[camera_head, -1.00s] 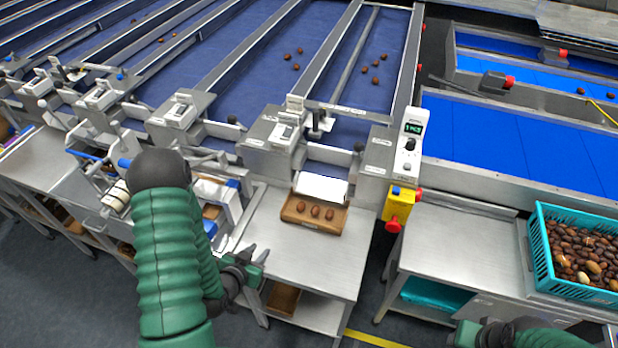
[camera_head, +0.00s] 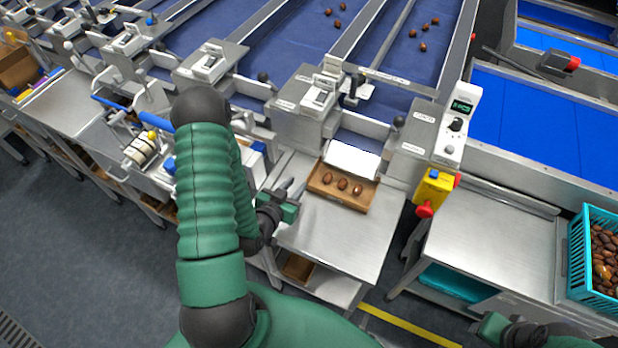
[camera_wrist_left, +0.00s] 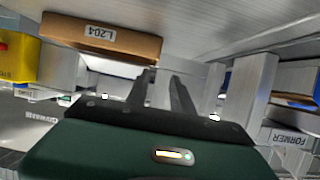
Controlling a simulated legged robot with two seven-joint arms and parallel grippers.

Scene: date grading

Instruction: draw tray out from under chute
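The brown tray (camera_head: 336,203) with three dates sits on the steel table, its rear part under the white chute (camera_head: 353,160). In the left wrist view the tray's front wall (camera_wrist_left: 75,33) bears the label L204. My left gripper (camera_head: 291,192) is left of the tray, beside the table's left edge and apart from the tray. Its two dark fingers (camera_wrist_left: 162,76) are parted, with nothing between them. My right gripper (camera_head: 487,326) is low at the bottom right, far from the tray; its fingers are too unclear to tell their state.
A yellow box with a red knob (camera_head: 432,190) hangs right of the tray. A turquoise crate of dates (camera_head: 580,262) stands on the right-hand table. The steel table (camera_head: 345,240) is bare in front of the tray. Grading machines line the back and left.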

